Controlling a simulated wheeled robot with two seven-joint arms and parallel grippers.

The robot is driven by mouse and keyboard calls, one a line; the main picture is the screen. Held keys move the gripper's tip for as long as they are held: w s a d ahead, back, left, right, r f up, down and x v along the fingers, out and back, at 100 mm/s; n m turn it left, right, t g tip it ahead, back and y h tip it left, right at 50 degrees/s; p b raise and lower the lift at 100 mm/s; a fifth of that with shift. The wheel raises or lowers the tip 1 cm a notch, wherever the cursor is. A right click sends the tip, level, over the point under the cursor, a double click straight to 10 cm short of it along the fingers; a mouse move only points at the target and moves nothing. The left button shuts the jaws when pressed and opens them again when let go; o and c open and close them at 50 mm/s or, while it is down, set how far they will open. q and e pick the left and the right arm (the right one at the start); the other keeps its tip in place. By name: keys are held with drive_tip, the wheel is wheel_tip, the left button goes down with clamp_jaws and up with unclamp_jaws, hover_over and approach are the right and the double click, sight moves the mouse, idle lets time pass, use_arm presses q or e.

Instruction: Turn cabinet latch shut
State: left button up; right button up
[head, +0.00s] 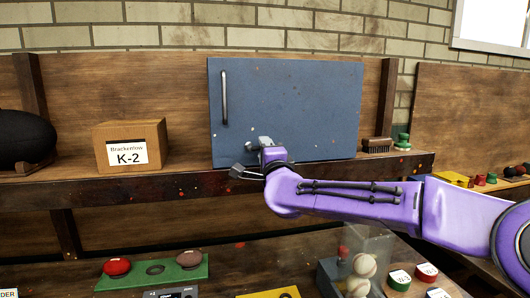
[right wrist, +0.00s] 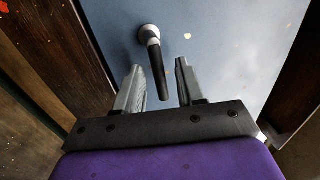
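The blue cabinet door (head: 290,100) is closed-looking and flat against the wooden back, with a vertical bar handle (head: 224,97) at its left. The cabinet latch (right wrist: 149,35) shows in the right wrist view as a round pale base with a dark lever (right wrist: 157,72) pointing toward my gripper. My right gripper (right wrist: 158,68) is open, with one finger on each side of the lever and visible gaps between. In the head view my right gripper (head: 254,160) is at the door's lower edge and partly hides the latch. My left gripper is not in view.
The door stands above a wooden shelf edge (head: 120,190). A brush (head: 377,145) is right of the door. Below, a table holds a green tray (head: 135,279) and several balls.

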drive_tip(key=b+v, duration=0.5)
drive_tip(key=v, duration=0.5)
drive_tip(key=shift+s, duration=0.25)
